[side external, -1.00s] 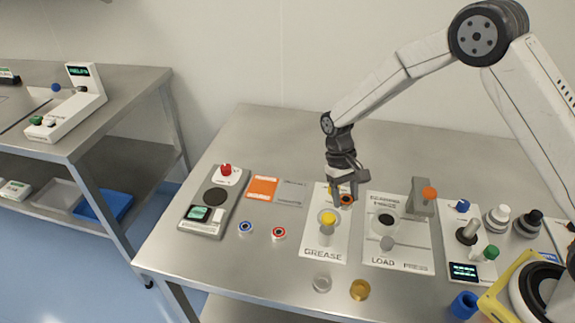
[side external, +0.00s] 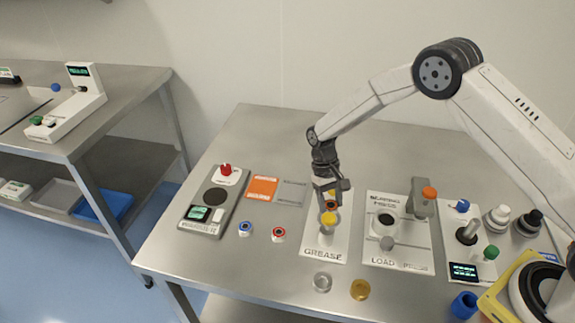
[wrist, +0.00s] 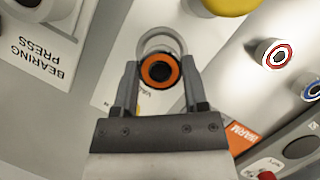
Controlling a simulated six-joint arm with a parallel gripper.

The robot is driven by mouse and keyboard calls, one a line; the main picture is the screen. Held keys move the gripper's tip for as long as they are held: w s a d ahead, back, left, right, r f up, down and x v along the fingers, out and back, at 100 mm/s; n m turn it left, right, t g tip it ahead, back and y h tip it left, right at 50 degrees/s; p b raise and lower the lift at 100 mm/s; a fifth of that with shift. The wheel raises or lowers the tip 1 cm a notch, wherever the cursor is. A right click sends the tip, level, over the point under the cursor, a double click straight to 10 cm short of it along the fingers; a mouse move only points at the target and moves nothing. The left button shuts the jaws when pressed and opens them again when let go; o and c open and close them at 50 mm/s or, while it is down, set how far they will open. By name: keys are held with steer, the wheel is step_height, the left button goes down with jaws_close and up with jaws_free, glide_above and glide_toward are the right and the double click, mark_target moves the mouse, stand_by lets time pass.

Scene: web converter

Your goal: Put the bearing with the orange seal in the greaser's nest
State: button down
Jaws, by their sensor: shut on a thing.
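The bearing with the orange seal (wrist: 158,73) is between the two fingers of my gripper (wrist: 159,66), which is shut on it. In the side view the bearing (side external: 331,206) hangs under my gripper (side external: 331,197), over the back part of the greaser's white GREASE plate (side external: 316,240). The greaser's yellow knob (side external: 328,219) stands just in front of it. In the wrist view a pale rounded rim (wrist: 160,36) shows just beyond the bearing, probably the nest. I cannot tell whether the bearing touches it.
The bearing press (side external: 421,204) stands to the right of the greaser. A blue-ringed bearing (side external: 245,228) and a red-ringed bearing (side external: 279,234) lie to the left. A clear cup (side external: 322,282) and an amber cup (side external: 360,289) stand in front.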

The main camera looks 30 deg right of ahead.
mark_target(328, 201)
steer(key=shift+f, duration=1.2)
steer(key=shift+f, duration=0.55)
steer(key=shift+c, duration=0.6)
jaws_free()
steer(key=shift+r, duration=0.1)
steer(key=shift+r, duration=0.45)
steer(key=v, duration=1.2)
